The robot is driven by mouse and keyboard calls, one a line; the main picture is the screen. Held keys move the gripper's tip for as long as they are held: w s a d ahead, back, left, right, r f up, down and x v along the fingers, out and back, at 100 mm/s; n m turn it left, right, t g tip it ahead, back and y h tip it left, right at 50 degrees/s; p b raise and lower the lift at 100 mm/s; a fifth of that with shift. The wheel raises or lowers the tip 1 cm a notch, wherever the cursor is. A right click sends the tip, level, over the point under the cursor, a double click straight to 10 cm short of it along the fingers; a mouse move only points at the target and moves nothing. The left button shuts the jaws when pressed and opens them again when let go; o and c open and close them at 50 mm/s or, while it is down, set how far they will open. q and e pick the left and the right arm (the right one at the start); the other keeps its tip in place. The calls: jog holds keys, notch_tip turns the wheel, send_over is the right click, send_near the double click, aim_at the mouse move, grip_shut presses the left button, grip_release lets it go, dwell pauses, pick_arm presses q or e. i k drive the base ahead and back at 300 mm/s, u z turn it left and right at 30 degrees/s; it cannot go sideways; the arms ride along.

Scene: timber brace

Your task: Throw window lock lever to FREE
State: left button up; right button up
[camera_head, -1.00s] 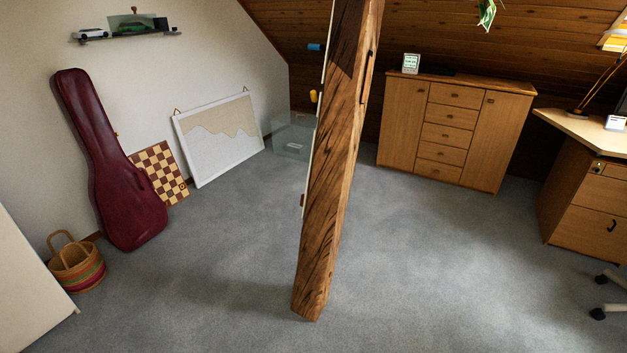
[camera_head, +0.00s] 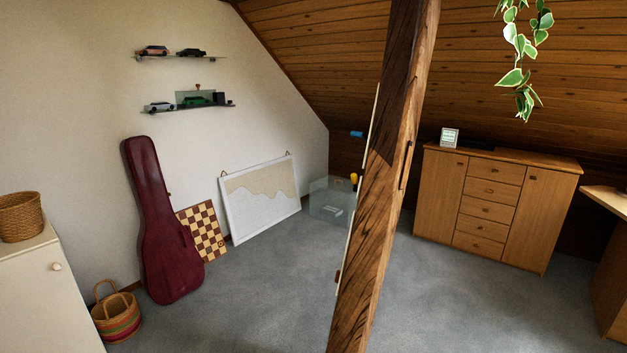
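No window lock lever can be made out in the head view. A thick timber post (camera_head: 385,190) stands in the middle of the view, slightly tilted, and hides part of what is behind it. A small blue item (camera_head: 357,134) and a yellow item (camera_head: 354,179) show just left of the post; I cannot tell what they are. Neither of my grippers is in view.
A wooden cabinet (camera_head: 494,206) stands right of the post, a desk (camera_head: 609,275) at the right edge. A guitar case (camera_head: 160,220), chessboard (camera_head: 203,232), framed board (camera_head: 261,197) and basket (camera_head: 117,314) line the left wall. Grey carpet (camera_head: 240,310) between is clear.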

aim_at(354, 175)
jog(key=u, duration=0.65)
jog(key=i, duration=3.45)
jog(key=z, duration=2)
